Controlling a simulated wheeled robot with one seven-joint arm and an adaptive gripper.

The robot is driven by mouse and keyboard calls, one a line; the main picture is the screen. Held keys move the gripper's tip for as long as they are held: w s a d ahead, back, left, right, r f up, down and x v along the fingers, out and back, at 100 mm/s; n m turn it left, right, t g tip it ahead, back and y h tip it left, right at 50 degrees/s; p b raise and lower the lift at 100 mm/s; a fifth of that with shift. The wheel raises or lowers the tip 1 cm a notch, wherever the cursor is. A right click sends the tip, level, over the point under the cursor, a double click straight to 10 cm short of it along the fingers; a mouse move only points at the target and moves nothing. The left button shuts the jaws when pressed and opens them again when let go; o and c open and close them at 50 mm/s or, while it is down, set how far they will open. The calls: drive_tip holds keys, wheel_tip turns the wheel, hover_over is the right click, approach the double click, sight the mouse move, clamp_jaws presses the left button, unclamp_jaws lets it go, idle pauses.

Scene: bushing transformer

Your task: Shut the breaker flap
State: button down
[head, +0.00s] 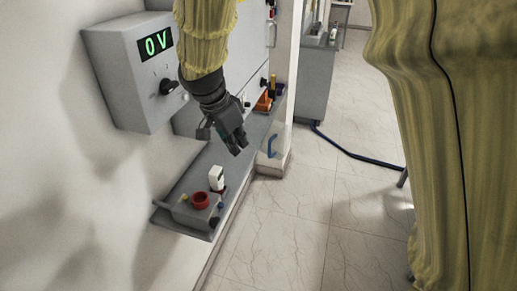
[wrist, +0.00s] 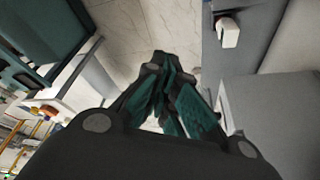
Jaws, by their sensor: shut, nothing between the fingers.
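My gripper (head: 236,142) is shut and empty, pointing down over the grey shelf in the head view. In the wrist view its fingers (wrist: 170,85) come together in the middle. A blue handle (head: 272,146) on a pale panel is just right of the gripper, apart from it; I cannot tell whether this is the breaker flap. A grey wall box (head: 128,72) with a green "0V" display (head: 156,44) and a black knob (head: 169,86) is left of the gripper. No breaker flap is clearly recognisable.
The shelf (head: 233,162) holds a small box with a red ring (head: 200,200) and a white upright piece (head: 216,178), also in the wrist view (wrist: 229,33). Orange bins (head: 263,104) stand farther back. A blue hose (head: 355,155) crosses the otherwise open tiled floor.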

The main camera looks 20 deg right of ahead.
drive_tip(key=w+d+f+b, duration=0.3)
drive_tip(key=d+f+b, duration=0.3)
drive_tip(key=d, duration=0.1)
drive_tip(key=shift+f+m+b, duration=0.3)
drive_tip(key=shift+f+b, duration=0.1)
idle(0.6)
drive_tip(key=shift+w, duration=0.1)
drive_tip(key=shift+w+a, duration=0.1)
drive_tip(key=shift+w, duration=0.05)
